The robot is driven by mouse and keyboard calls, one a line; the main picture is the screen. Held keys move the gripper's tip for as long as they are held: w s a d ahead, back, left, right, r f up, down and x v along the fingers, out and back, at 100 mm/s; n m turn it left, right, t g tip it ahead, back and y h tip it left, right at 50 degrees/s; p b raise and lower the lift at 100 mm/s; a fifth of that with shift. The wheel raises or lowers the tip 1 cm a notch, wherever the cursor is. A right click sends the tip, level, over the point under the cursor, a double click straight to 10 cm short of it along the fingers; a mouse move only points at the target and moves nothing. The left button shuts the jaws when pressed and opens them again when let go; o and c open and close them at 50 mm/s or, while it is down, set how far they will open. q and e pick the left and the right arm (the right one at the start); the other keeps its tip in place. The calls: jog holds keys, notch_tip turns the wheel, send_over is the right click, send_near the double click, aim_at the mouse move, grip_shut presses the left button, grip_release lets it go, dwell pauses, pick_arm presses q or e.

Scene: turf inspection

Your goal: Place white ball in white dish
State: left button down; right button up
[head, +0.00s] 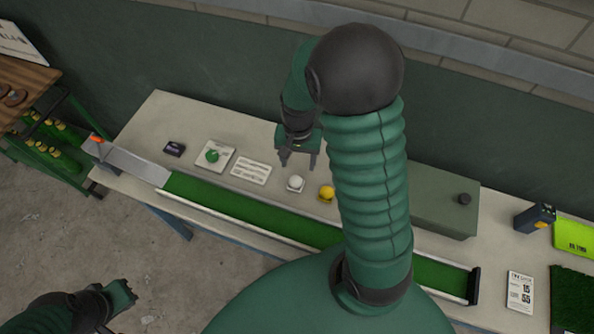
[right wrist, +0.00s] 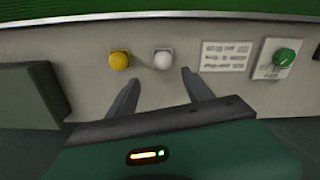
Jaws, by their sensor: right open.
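The white ball (head: 295,181) sits on a small pale square holder on the bench. It also shows in the right wrist view (right wrist: 163,59), just ahead of the fingertips. My right gripper (head: 297,163) is open and empty, close behind the ball in the head view; its fingers (right wrist: 161,77) point at the ball without closing around it. I cannot make out a separate white dish. My left gripper (head: 128,290) is at the lower left over the floor, away from the bench; its jaw state is unclear.
A yellow ball (head: 326,192) is beside the white one. A printed card (head: 251,170) and a green ball (head: 212,156) on a white square lie left. A green turf channel (head: 250,207) runs along the front. A green box (head: 440,204) stands right, partly behind my arm.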

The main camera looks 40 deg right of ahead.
pick_arm(q)
jog(key=shift+a+f, duration=0.15)
jog(key=shift+a, duration=0.55)
pick_arm(e)
jog(key=s+a+r+n+t, duration=0.1)
jog(key=a+r+n, duration=0.1)
jog(key=a+n, duration=0.3)
jog(key=s+a+r+n+t, duration=0.1)
jog(key=s+a+r+n, duration=0.1)
jog(key=a+n, duration=0.3)
jog(key=a, duration=0.4)
jog(key=shift+s+r+t, duration=0.2)
jog(key=shift+r+t, duration=0.1)
jog(key=shift+r, duration=0.05)
pick_arm(q)
jog(key=shift+d, duration=0.3)
pick_arm(e)
jog(key=shift+d, duration=0.25)
